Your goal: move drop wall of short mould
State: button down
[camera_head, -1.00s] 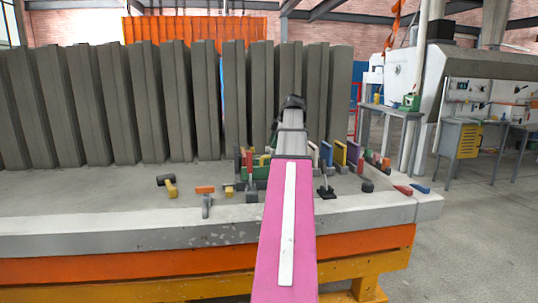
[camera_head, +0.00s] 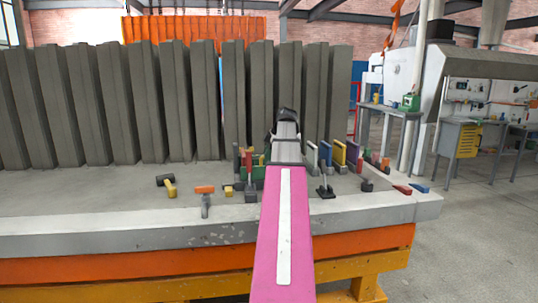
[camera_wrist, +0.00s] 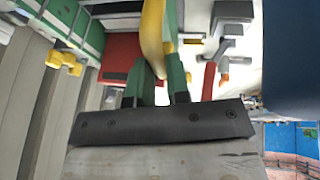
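The mould walls and fittings are small coloured upright pieces on the grey table. I cannot tell which is the short mould's drop wall. My gripper is hidden behind my arm in the head view. The wrist view shows a dark bar with screws (camera_wrist: 160,123), green upright parts and a curved yellow part (camera_wrist: 154,38) between them, close to the camera. Contact cannot be told.
A black-headed hammer with a yellow handle (camera_head: 168,185) and an orange-headed hammer (camera_head: 205,197) lie on the table (camera_head: 80,200) at the left. A row of tall grey panels (camera_head: 150,100) stands behind. The table's left part is mostly clear.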

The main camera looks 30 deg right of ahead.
jog(key=s+a+f+n+t+h, duration=0.1)
jog(key=s+a+f+t, duration=0.1)
jog(key=s, duration=0.4)
jog(key=shift+s+a+t, duration=0.25)
jog(key=shift+a+t, duration=0.15)
jog(key=shift+t, duration=0.5)
jog(key=shift+s+f, duration=0.15)
jog(key=shift+f, duration=0.1)
jog(key=c, duration=1.1)
grip_release()
jog(key=shift+r, duration=0.1)
